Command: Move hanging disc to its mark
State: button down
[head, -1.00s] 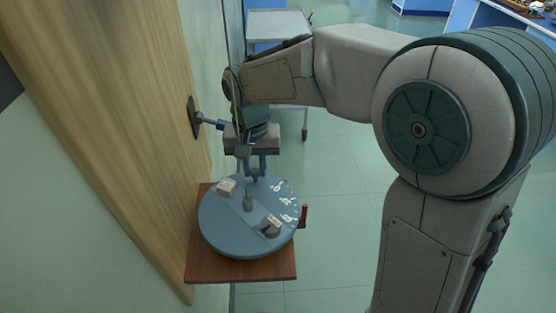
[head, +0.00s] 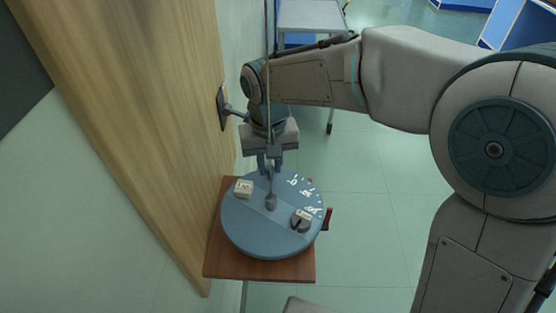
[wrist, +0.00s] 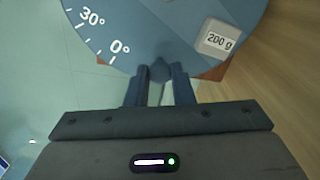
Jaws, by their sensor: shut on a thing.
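The hanging disc (head: 245,231) is a blue round plate hung level from a thin rod (head: 268,60) at its dark middle hub (head: 271,202). Its rim carries white degree marks, with 0° and 30° readable in the wrist view (wrist: 95,30). My gripper (head: 270,168) is at the disc's far rim in the head view. In the wrist view its fingers (wrist: 159,85) are shut on a small dark peg (wrist: 160,69) at the rim, partly hidden between them. A red marker (head: 328,219) stands beside the disc's right edge.
A pale block marked 200 g (wrist: 217,38) and a dark round weight (head: 301,221) sit on the disc. A brown wooden board (head: 255,272) lies below it. A wooden panel (head: 130,120) rises close on the left.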

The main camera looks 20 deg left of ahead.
jog(key=shift+a, duration=0.1)
jog(key=c, duration=1.3)
grip_release()
jog(key=shift+o, duration=0.2)
notch_tip(320, 180, up, 14)
